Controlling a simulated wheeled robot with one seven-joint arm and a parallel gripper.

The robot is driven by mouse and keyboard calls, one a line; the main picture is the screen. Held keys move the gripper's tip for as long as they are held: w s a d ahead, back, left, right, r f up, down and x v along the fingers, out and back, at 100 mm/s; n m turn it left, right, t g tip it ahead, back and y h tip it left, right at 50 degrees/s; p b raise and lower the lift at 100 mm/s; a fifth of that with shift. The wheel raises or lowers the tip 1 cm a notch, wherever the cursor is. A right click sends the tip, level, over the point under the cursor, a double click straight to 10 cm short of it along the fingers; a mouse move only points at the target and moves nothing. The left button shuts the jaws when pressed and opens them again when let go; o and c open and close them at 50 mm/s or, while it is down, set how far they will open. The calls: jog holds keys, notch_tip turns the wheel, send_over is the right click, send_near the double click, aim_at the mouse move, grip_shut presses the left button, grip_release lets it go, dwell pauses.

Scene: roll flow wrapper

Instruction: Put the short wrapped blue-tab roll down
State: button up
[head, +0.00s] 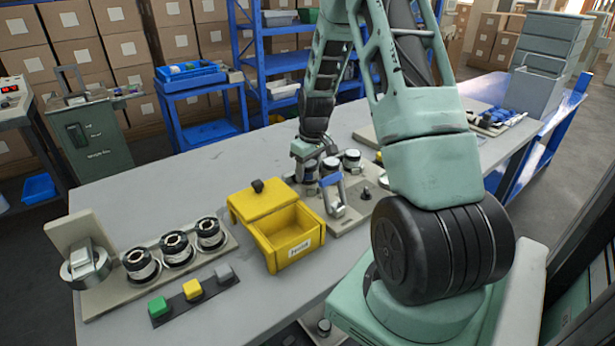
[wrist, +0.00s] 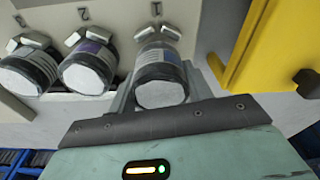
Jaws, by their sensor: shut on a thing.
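In the wrist view my gripper (wrist: 163,88) is shut on a short wrapped roll (wrist: 160,83) with a white end and a dark band. Two similar rolls sit at the other marks: one with a purple-blue patch (wrist: 90,67), and one farther left (wrist: 28,72). In the head view my gripper (head: 310,160) is low over the rack, partly hiding the rolls.
A yellow box (head: 292,250) with a black-knobbed lid stands close beside my gripper. A metal lever device (head: 333,192) is just in front. Several dark-and-white rolls (head: 176,249) stand on a tray at left, behind coloured buttons (head: 192,289).

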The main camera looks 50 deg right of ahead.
jog(key=shift+f, duration=1.35)
jog(key=shift+f, duration=0.1)
jog(key=o, duration=1.1)
jog(key=shift+c, duration=0.2)
